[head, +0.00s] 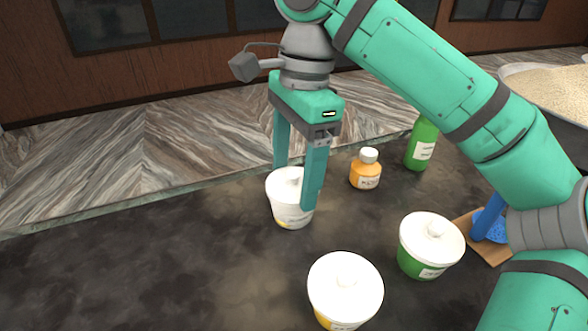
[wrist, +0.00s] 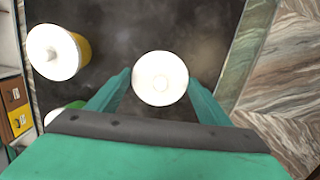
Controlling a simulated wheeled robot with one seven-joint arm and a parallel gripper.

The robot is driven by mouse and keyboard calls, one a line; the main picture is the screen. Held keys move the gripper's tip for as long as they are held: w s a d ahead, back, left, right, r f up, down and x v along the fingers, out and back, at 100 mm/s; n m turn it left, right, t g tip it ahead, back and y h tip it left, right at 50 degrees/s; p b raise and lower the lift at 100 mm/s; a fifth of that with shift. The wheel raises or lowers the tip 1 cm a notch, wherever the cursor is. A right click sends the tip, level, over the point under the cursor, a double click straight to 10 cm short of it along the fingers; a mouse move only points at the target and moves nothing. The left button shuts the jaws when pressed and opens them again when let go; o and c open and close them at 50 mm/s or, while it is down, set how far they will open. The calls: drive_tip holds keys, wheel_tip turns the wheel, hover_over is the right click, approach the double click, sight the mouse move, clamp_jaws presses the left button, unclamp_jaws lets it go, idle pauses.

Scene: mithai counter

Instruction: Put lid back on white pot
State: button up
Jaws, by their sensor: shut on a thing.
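The white pot (head: 291,217) stands upright on the dark counter in the head view, with a small yellow and grey label low on its side. The round white lid (head: 284,181) with a small knob is at its mouth; it also shows in the wrist view (wrist: 160,78). I cannot tell whether it is fully seated. My gripper (head: 299,190) points down with one finger on the near side and one on the far side, shut on the lid. The far fingertip is hidden behind the lid and pot.
A yellow pot (head: 345,290) with a white lid stands in front, and a green pot (head: 430,245) with a white lid to the right. An orange bottle (head: 365,175) and a green bottle (head: 421,148) stand behind. The counter's left side is clear.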

idle(0.8)
drive_tip(key=o, duration=1.3)
drive_tip(key=shift+o, duration=0.2)
drive_tip(key=shift+r, duration=3.45)
clamp_jaws()
drive_tip(key=shift+f, duration=2.2)
